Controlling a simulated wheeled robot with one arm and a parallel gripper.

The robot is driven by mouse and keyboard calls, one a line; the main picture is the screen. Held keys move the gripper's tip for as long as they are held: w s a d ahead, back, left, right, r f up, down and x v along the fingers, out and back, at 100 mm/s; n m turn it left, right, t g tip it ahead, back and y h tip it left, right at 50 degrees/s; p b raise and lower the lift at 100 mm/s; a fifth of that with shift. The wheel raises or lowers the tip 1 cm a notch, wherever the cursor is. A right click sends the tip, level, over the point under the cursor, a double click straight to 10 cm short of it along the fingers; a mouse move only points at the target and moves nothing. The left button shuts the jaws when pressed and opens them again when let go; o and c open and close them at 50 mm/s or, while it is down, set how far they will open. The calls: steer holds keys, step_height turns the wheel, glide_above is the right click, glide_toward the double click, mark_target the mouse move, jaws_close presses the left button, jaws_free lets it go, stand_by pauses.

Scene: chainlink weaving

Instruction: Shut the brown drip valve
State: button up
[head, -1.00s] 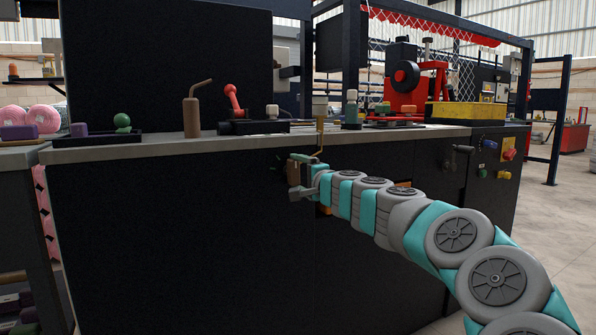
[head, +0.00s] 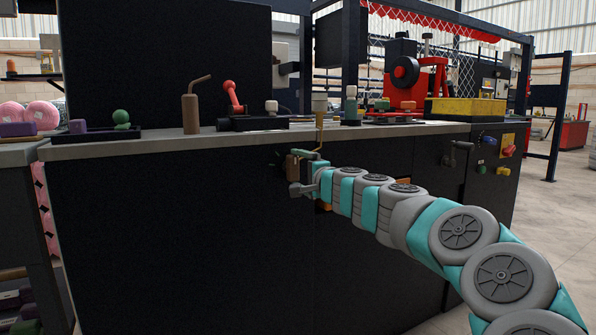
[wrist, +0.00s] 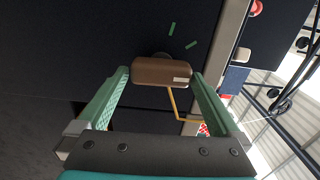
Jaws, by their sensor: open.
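The brown drip valve (wrist: 162,71) shows in the wrist view as a brown block-shaped handle with a small pale label, in front of the dark panel. A thin brass tube (wrist: 174,104) shows beside it. My gripper (wrist: 161,77) is open, with one green finger at each end of the handle. I cannot tell whether the fingers touch it. In the head view the valve (head: 292,165) sits on the dark cabinet front below the counter edge, partly hidden by my gripper (head: 302,174).
Two green marks (wrist: 177,37) are on the panel near the valve. The counter (head: 150,145) runs above it, holding a brown spouted bottle (head: 191,112) and a red-handled tool (head: 232,97). The cabinet front (head: 180,230) left of the valve is clear.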

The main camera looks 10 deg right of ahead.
steer(key=v, duration=0.7)
steer(key=shift+s, duration=0.25)
steer(key=s+a+n+g+y+p, duration=0.1)
steer(key=s+a+n+g+y, duration=0.1)
steer(key=s+a+n, duration=0.4)
steer(key=s+a+n+g+y+p, duration=0.15)
steer(key=s+a, duration=0.25)
steer(key=a, duration=0.5)
steer(key=s+a+f+n+g+p, duration=0.1)
steer(key=s+a+f+n+g, duration=0.2)
steer(key=s+f, duration=0.25)
steer(key=s+a+f+n+g+p, duration=0.1)
steer(key=s+a+f+n+g, duration=0.25)
steer(key=s, duration=0.35)
steer(key=s+d+f+n+g+h+p, duration=0.1)
steer(key=s+d+f+g+h, duration=0.35)
steer(key=s+f, duration=0.8)
steer(key=s+d+f+g+h, duration=0.2)
steer(key=s+d, duration=0.4)
steer(key=s, duration=0.1)
steer(key=s+d+f+g+h+p, duration=0.1)
steer(key=s+d+f+g+h, duration=0.1)
steer(key=s+d, duration=0.4)
steer(key=s+f, duration=0.1)
steer(key=s, duration=0.1)
steer(key=shift+s+g+p, duration=0.3)
steer(key=shift+g, duration=0.05)
